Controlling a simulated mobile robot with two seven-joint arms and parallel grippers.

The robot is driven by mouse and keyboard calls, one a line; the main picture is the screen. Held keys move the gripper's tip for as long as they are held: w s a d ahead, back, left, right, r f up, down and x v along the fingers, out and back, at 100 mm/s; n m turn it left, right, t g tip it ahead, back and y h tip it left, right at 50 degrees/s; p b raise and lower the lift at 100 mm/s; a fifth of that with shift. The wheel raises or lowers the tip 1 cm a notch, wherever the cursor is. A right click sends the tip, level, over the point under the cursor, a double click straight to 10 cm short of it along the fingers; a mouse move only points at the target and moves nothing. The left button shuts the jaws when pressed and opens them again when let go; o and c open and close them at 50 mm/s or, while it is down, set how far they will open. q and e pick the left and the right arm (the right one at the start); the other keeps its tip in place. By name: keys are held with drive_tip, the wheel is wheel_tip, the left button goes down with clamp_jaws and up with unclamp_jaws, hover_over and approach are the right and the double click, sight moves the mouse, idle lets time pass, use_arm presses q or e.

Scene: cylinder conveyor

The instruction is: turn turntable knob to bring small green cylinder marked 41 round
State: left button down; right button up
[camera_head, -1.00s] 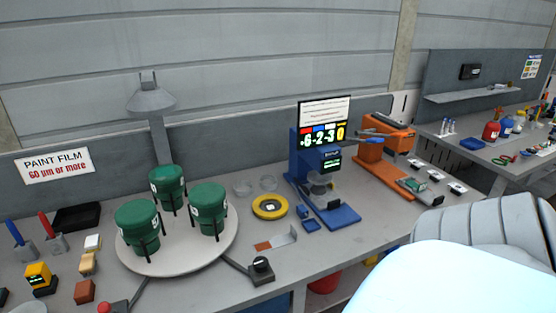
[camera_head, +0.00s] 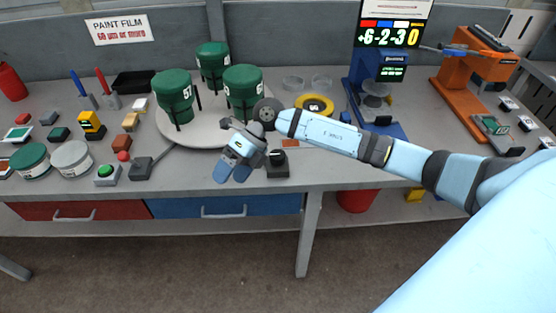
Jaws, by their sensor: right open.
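Several green cylinders stand on the round pale turntable (camera_head: 172,131): one at the left (camera_head: 174,97), one at the back (camera_head: 212,64) and one at the right (camera_head: 243,90). Small white labels show on them, but I cannot read the numbers. A dark knob box (camera_head: 277,164) sits near the bench's front edge, in front of the turntable's right side. My right gripper (camera_head: 232,178) is open and empty, just left of the knob box, with its fingers pointing down towards the front edge. It hides part of the turntable's front rim. My left gripper is not in view.
A yellow ring (camera_head: 314,106) lies behind my right forearm. A blue gauge stand (camera_head: 375,98) and an orange device (camera_head: 474,66) stand at the right.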

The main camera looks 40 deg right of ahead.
drive_tip(key=w+d+r+h+b, duration=0.1)
drive_tip(key=w+d+h, duration=0.45)
drive_tip(key=d, duration=0.55)
wheel_tip(320, 180, up, 2)
drive_tip(key=m+t+h, duration=0.1)
drive_tip(key=h, duration=0.3)
hover_over(278, 154)
wheel_tip(278, 154, down, 13)
drive_tip(key=shift+r+p, duration=0.2)
drive_tip(key=shift+p, duration=0.2)
drive_tip(key=c, duration=0.9)
